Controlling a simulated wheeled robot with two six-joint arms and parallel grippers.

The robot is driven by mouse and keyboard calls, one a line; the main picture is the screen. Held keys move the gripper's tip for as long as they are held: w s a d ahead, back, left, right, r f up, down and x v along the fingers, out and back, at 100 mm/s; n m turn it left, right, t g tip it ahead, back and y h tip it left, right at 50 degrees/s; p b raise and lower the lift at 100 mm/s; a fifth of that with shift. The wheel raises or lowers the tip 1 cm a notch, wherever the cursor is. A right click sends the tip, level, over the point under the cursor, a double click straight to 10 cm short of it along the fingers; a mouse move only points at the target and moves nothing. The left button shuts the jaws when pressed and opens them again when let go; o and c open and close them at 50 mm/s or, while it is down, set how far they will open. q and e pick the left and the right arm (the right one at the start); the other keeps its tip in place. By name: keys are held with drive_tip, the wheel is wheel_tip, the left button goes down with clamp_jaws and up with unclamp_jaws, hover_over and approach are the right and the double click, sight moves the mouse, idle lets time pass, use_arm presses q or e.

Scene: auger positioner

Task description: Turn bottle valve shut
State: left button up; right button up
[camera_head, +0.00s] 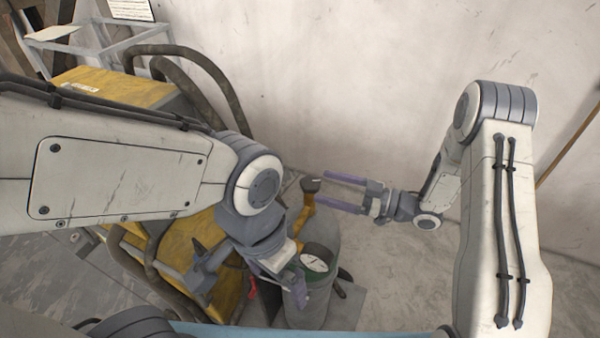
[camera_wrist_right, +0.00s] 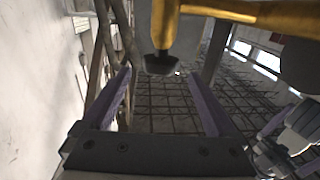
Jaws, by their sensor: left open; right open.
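The bottle (camera_head: 322,298) stands upright in the lower middle of the head view, with a round dial gauge (camera_head: 315,262) near its top. A brass valve (camera_head: 306,207) rises above it and carries a dark knob (camera_head: 311,185). My right gripper (camera_head: 322,189) is open, its purple fingers pointing left towards the knob. In the right wrist view the dark knob (camera_wrist_right: 158,65) shows at the fingertip end, between the two fingers in the picture, below brass pipework (camera_wrist_right: 166,22); contact cannot be told. My left gripper (camera_head: 294,284) is open, low beside the gauge, partly hidden by its own wrist.
A yellow machine (camera_head: 115,88) with thick dark hoses (camera_head: 215,75) stands at the left, partly behind my left arm. A pale wall (camera_head: 380,60) lies behind. The floor (camera_head: 400,265) right of the bottle is clear.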

drive_tip(key=p+x, duration=0.2)
drive_tip(key=x, duration=0.5)
drive_tip(key=shift+a+r+p, duration=0.1)
drive_tip(key=shift+a+p, duration=0.2)
drive_tip(key=shift+p, duration=0.1)
drive_tip(key=shift+w+a, duration=0.2)
drive_tip(key=shift+a, duration=0.15)
drive_tip(key=c, duration=1.4)
drive_tip(key=shift+o, duration=0.2)
